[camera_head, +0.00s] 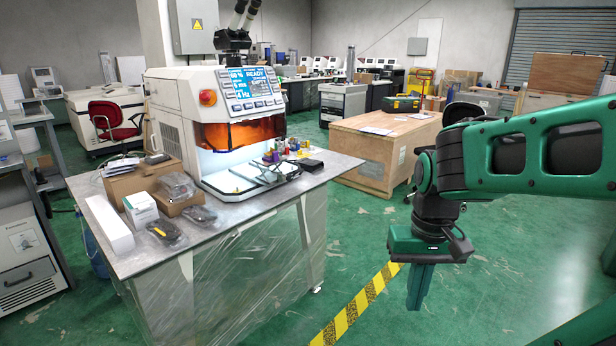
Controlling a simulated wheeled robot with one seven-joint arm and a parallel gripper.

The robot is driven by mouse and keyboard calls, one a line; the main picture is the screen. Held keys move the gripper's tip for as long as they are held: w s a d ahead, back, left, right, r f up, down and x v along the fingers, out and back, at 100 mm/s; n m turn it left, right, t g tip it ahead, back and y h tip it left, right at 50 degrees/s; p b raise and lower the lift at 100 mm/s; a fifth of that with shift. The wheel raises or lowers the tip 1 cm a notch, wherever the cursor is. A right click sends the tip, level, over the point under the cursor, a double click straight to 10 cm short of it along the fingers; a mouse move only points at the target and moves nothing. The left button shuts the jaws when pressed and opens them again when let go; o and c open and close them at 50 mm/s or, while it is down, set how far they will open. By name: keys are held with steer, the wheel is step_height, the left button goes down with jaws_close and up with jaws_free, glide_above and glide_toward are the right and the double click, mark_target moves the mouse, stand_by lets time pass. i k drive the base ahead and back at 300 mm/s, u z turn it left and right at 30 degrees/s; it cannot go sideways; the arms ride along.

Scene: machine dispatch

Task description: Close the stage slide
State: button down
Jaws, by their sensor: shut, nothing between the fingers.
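A white bench machine (172,112) with a lit blue screen (249,84) and an orange window (240,132) stands on a metal-topped table at left centre. Its stage slide (262,176), a flat dark-framed plate, sticks out from the lit opening below the window, toward the table's front edge. My gripper (415,303) points down at the right, over the green floor, well to the right of the table and apart from the slide. Its fingers are together and hold nothing.
On the metal table top (235,222) stand cardboard boxes (135,183), a white carton (141,208) and packaged parts at left. A wooden crate (365,160) is behind. Green floor between table and arm is clear.

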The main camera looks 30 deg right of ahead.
mark_target(271, 178)
steer(key=z, duration=0.05)
steer(key=i, duration=1)
steer(key=u, duration=0.05)
